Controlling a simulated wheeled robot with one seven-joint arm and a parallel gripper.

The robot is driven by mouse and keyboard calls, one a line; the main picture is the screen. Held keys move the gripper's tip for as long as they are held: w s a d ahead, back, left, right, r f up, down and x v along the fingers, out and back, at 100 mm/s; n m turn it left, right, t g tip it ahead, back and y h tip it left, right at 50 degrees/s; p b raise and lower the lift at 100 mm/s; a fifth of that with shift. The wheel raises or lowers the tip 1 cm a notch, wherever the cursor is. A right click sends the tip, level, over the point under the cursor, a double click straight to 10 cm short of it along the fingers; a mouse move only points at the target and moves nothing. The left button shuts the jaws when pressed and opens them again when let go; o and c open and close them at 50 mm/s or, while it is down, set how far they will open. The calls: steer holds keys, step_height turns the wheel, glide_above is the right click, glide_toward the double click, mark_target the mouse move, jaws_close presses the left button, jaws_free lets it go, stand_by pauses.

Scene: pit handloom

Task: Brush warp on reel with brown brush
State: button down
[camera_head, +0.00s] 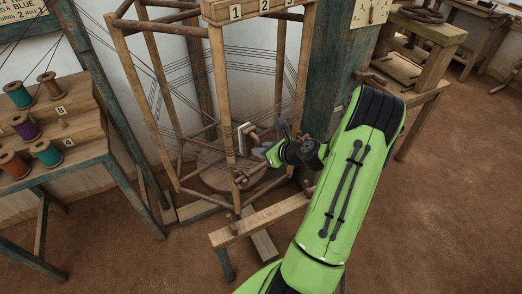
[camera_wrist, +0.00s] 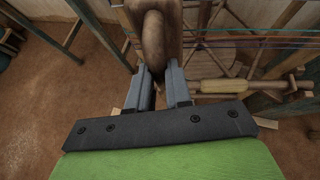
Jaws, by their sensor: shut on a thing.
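The warp reel (camera_head: 224,90) is a tall wooden frame with dark warp threads (camera_head: 262,55) strung around its posts. My gripper (camera_head: 262,148) is at the reel's lower front, close to a post. It is shut on a brown brush, whose wooden handle (camera_wrist: 154,40) stands between the two fingers (camera_wrist: 162,88) in the wrist view. In the head view the brush (camera_head: 249,131) is small and partly hidden by the gripper. Coloured warp threads (camera_wrist: 240,38) run just beyond the brush in the wrist view. I cannot tell whether the bristles touch them.
A wooden handle (camera_wrist: 222,86) lies to the right of the fingers in the wrist view. A low wooden bench (camera_head: 262,217) stands before the reel. A rack with coloured spools (camera_head: 46,152) is at left, and a blue-green post (camera_head: 335,70) at right. Brown floor is open at right.

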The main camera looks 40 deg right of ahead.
steer(key=s+d+p, duration=0.1)
steer(key=d, duration=2.3)
steer(key=w+a+p, duration=0.1)
steer(key=a+p, duration=1.3)
steer(key=a, duration=1)
steer(key=shift+a, duration=0.35)
steer(key=s, duration=1)
steer(key=shift+a, duration=0.3)
